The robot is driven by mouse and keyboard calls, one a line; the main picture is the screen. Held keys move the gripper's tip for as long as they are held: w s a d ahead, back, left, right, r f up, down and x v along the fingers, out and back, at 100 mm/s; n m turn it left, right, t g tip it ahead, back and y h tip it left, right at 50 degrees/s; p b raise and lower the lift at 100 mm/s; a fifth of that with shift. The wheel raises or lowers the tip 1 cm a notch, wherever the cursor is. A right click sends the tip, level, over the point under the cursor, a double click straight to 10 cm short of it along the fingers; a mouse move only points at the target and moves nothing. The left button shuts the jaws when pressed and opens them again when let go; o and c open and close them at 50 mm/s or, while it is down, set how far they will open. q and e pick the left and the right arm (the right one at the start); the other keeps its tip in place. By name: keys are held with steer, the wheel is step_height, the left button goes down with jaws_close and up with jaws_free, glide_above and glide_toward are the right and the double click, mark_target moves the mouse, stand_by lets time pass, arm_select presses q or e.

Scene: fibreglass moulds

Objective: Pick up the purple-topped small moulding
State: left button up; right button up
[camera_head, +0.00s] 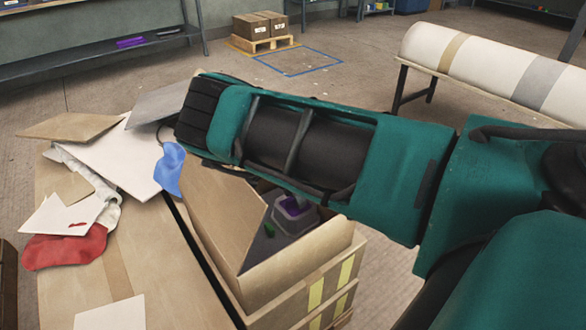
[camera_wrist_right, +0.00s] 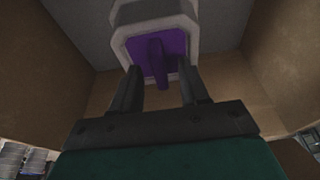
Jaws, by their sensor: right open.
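The purple-topped small moulding (camera_head: 293,208) has a pale grey body and sits inside the open cardboard box. In the right wrist view its purple top (camera_wrist_right: 174,44) faces me, with a purple upright tab (camera_wrist_right: 156,64) standing out from it. My right gripper (camera_wrist_right: 160,74) is open, with its two dark fingers on either side of the tab and a visible gap to each. In the head view my right arm crosses above the box, and I cannot make out the fingers there. My left gripper is not in view.
The cardboard box (camera_head: 300,268) has tall walls around the moulding and a raised flap (camera_head: 222,212). A small green item (camera_head: 269,230) lies inside. A red cloth (camera_head: 62,248), a blue piece (camera_head: 170,168) and loose sheets cover the surface at left.

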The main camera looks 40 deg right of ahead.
jaws_close()
stand_by(0.5)
